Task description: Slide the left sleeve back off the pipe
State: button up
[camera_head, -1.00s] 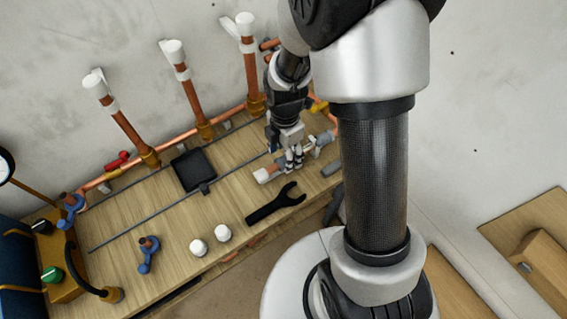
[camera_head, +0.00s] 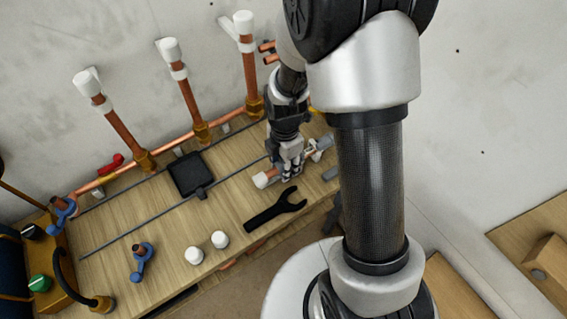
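A short copper pipe lies at a slant on the bench, with a pale end (camera_head: 261,181) at its left and a grey sleeve (camera_head: 325,143) toward its right. My gripper (camera_head: 291,174) reaches down over the pipe between these two. Its fingers are at the pipe and hide part of it. Whether they grip anything, and where a left sleeve sits, I cannot tell at this size.
Two white caps (camera_head: 207,247), a blue-handled valve (camera_head: 141,262) and a black tray (camera_head: 189,175) are to the left. Several capped copper risers (camera_head: 187,90) stand behind. A thin rod crosses the bench.

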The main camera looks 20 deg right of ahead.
jog(key=c, duration=0.3)
jog(key=shift+c, duration=0.2)
jog(key=shift+a, duration=0.15)
jog(key=shift+s+a, duration=0.3)
jog(key=shift+a, duration=0.65)
jog(key=o, duration=0.4)
jog(key=shift+a, duration=0.2)
jog(key=o, duration=0.5)
notch_tip(320, 180, up, 7)
jog(key=p, duration=0.6)
jog(key=shift+r, duration=0.1)
